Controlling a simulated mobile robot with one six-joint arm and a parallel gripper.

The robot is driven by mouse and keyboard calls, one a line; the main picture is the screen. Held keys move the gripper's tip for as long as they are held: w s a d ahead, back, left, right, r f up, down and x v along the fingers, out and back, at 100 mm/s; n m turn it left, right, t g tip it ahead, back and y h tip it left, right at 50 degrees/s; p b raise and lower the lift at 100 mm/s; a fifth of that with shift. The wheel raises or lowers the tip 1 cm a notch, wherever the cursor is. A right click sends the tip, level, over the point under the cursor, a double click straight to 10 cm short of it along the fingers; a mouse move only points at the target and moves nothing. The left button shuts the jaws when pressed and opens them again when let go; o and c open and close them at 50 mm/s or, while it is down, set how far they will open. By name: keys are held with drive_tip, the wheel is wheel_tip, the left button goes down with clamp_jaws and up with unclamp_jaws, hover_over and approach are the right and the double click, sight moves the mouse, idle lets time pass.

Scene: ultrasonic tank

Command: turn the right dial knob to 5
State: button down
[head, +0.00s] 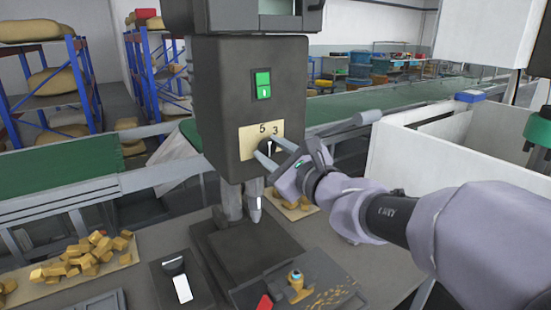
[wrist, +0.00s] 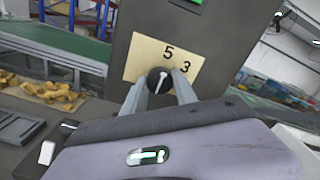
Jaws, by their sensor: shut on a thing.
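A black dial knob (head: 268,147) with a white pointer line sits on a beige plate (head: 247,146) on the front of a dark machine head. The plate shows the numbers 5 and 3. In the wrist view the knob (wrist: 159,87) stands below these numbers, and its pointer leans up and slightly right, toward the gap between 5 and 3. My gripper (head: 274,151) reaches in from the right. Its two fingers lie on either side of the knob, shut on it, and hide its lower sides. Any other dial marks are hidden or not visible.
A green switch (head: 263,84) sits above the plate. Below, a spindle tip (head: 254,199) hangs over the dark machine base (head: 235,240). Yellow blocks (head: 85,257) lie at left on the bench. A white-walled enclosure (head: 410,150) stands at right, close to my arm.

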drive_tip(key=shift+n, duration=0.3)
drive_tip(key=c, duration=1)
unclamp_jaws()
drive_tip(key=shift+o, duration=0.2)
drive_tip(key=p+v, duration=0.2)
drive_tip(key=v, duration=1.5)
drive_tip(key=shift+s+p, duration=0.2)
drive_tip(key=shift+p, duration=0.15)
drive_tip(key=shift+d, duration=0.15)
